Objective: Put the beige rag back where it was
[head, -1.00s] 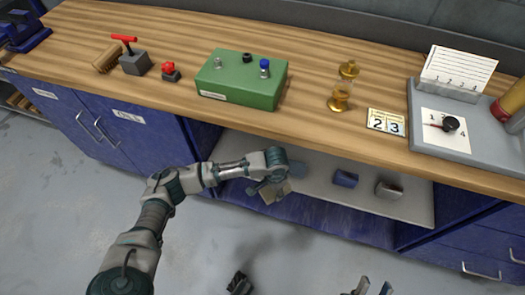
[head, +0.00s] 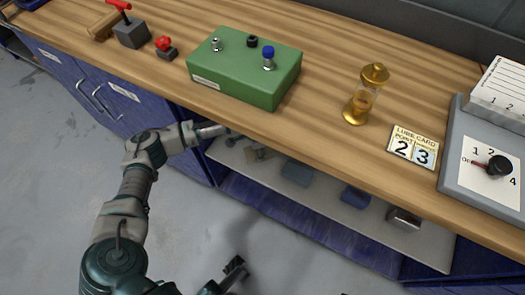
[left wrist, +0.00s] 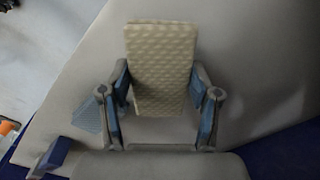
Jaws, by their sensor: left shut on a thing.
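My left gripper (left wrist: 160,108) is shut on the beige rag (left wrist: 163,62), a quilted pad standing up between its two blue-padded fingers in the left wrist view. In the head view my left arm reaches under the worktop edge. The rag (head: 259,154) shows there small and dim, above or on the left end of the pale lower shelf (head: 325,203); I cannot tell if it touches. The worktop edge partly hides the left gripper (head: 243,147). Part of what looks like my right gripper (head: 230,277) shows at the bottom edge, its jaws unclear.
On the shelf are a grey-blue folded cloth (head: 297,172), a blue block (head: 355,197) and a grey metal block (head: 403,218). The wooden worktop (head: 325,80) overhangs them. It carries a green box (head: 245,75), a brass oiler (head: 366,95) and a number card (head: 412,148).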

